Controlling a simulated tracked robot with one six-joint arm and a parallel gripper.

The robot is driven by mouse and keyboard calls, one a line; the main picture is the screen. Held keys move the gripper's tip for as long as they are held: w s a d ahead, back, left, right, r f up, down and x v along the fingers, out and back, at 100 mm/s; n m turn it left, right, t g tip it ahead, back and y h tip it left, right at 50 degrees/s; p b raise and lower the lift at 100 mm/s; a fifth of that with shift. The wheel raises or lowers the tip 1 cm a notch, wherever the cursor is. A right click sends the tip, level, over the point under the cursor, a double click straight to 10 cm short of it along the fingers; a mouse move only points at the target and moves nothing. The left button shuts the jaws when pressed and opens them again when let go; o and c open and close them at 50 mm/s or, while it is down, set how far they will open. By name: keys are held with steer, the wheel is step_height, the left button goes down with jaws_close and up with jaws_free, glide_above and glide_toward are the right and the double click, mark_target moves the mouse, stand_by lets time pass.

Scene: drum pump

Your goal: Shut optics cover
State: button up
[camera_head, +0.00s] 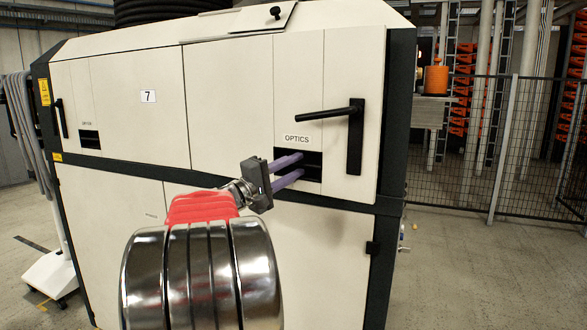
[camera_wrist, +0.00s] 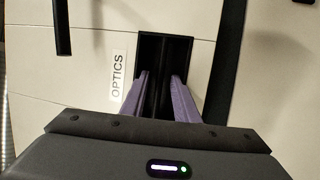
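The pale cabinet panel labelled OPTICS (camera_head: 297,139) has a dark recess (camera_head: 315,157) just below the label. In the wrist view the dark recess (camera_wrist: 178,45) is upright, with the OPTICS label (camera_wrist: 118,75) on its left. My gripper (camera_head: 303,164) has two purple fingers spread apart, reaching to the recess. In the wrist view, my gripper (camera_wrist: 160,77) has its fingertips at the recess, with a dark bar between them. I cannot tell whether they touch it. No separate optics cover stands out clearly.
A black lever handle (camera_head: 354,140) sticks out right of the recess. A lid with a black knob (camera_head: 275,12) is on top of the cabinet. A second dark recess (camera_head: 90,139) is at the left. A mesh fence (camera_head: 490,150) stands beyond clear floor at the right.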

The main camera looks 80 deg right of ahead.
jaws_close()
stand_by(0.6)
